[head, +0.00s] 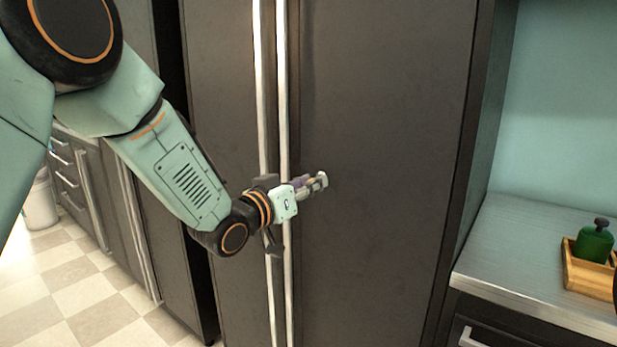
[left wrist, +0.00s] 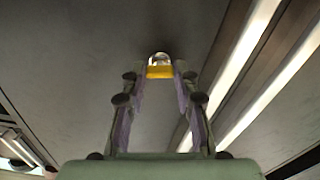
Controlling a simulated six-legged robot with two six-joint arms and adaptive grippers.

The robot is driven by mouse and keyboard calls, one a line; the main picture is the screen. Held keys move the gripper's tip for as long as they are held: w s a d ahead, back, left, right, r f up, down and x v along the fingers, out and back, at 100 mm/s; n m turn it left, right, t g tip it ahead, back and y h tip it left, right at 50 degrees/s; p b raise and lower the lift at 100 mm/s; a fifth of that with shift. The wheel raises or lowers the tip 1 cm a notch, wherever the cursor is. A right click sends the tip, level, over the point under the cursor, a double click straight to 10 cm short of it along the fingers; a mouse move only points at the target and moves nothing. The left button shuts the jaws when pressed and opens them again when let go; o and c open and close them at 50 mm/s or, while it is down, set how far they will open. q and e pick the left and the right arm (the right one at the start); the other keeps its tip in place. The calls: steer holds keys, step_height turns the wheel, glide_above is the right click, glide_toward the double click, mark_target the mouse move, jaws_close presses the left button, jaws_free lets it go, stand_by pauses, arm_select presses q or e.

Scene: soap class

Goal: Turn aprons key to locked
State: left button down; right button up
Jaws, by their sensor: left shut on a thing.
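A tall dark grey cabinet (head: 390,120) with two doors fills the middle of the head view. My left gripper (head: 315,182) reaches in front of its right door, just right of the long handles. In the left wrist view, its purple-sided fingers are shut on a small yellow key (left wrist: 160,72), with a shiny silver part just beyond it against the door. In the head view the fingers mostly hide the key. I cannot tell which way it is turned, and I read no lock marks. My right gripper is not in view.
Two long pale vertical handles (head: 284,120) run close behind my left wrist. A metal counter (head: 510,245) at right holds a wooden tray (head: 590,281) with a green bottle (head: 594,243). A white bin (head: 40,203) stands at far left on the checkered floor.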

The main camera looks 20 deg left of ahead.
arm_select(q)
steer(key=shift+f+n+p, duration=0.1)
steer(key=shift+n+p, duration=4.55)
steer(key=shift+n, duration=3.05)
steer(key=c, duration=1)
jaws_free()
